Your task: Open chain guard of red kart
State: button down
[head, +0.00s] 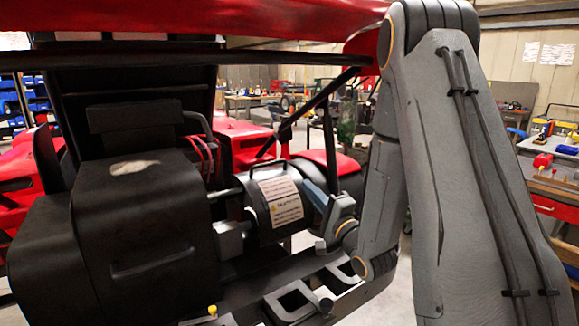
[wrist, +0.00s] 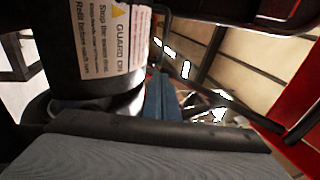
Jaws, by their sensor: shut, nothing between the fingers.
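The red kart (head: 290,18) fills the left and middle of the head view, its black frame and engine parts close to me. Its chain guard (head: 262,222) is a rounded dark cover with white warning labels and a small loop handle (head: 268,165) on top. In the wrist view the chain guard (wrist: 85,75) stands at upper left, its label reading "GUARD ON". My gripper (head: 308,186) is at the guard's right side, fingers shut and empty. The blue-grey fingers show beside the guard in the wrist view (wrist: 158,85). I cannot tell whether they touch it. The guard looks closed.
A large black box-shaped part (head: 130,225) stands left of the guard. A black diagonal bar (head: 318,100) runs above my gripper. Black frame rails (head: 290,290) lie below. A workbench (head: 555,182) with tools stands at far right.

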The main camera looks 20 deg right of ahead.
aim_at(285, 161)
jog(key=p+x, duration=0.3)
jog(key=x, duration=0.8)
jog(key=shift+p, duration=0.3)
jog(key=shift+w, duration=0.1)
